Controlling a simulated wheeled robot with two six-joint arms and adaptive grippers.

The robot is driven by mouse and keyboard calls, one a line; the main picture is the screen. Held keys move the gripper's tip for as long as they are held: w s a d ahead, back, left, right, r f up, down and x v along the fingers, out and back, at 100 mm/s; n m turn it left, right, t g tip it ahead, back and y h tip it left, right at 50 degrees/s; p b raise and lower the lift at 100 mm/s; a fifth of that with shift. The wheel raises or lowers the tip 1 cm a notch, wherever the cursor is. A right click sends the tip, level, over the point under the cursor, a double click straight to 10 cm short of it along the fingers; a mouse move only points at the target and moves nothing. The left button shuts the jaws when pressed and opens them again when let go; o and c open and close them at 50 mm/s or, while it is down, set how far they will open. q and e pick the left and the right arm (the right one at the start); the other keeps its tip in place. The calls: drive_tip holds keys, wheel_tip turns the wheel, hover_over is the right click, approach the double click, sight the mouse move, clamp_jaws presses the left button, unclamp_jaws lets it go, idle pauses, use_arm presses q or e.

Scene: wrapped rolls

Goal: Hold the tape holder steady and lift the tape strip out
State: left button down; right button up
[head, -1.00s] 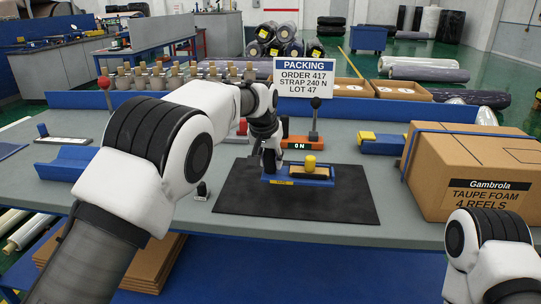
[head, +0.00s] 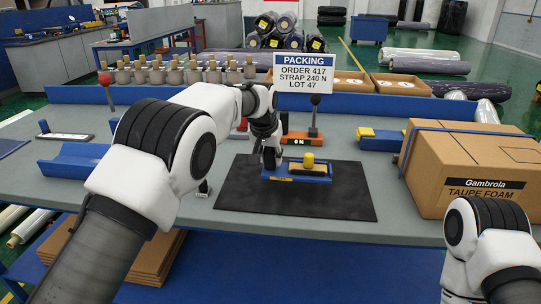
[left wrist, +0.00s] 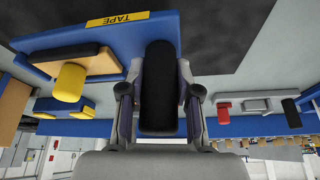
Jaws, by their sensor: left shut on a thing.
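The tape holder (head: 298,178) is a low blue tray on the black mat, and its yellow TAPE label shows in the left wrist view (left wrist: 117,20). A tan strip (left wrist: 82,66) lies in it with a yellow knob (head: 308,160) on top. My left gripper (head: 269,160) is at the holder's left end. In the left wrist view its fingers (left wrist: 158,100) are shut on a black rounded grip (left wrist: 160,65) at that end. The strip and knob lie beside the fingers, apart from them. My right arm is at lower right in the head view; its gripper is out of frame.
The black mat (head: 340,200) has bare room in front of the holder. An orange-based switch box (head: 302,138) reading ON stands behind. A Gambrola carton (head: 470,165) is at right. A blue trough (head: 72,160) is at left. A low blue wall (head: 380,110) runs along the back.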

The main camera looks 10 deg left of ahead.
sight(270, 169)
use_arm(q)
drive_tip(key=shift+f+b, duration=0.35)
drive_tip(key=shift+f, duration=1.75)
use_arm(e)
drive_tip(key=shift+f, duration=0.35)
drive_tip(key=shift+o, duration=0.4)
idle(0.6)
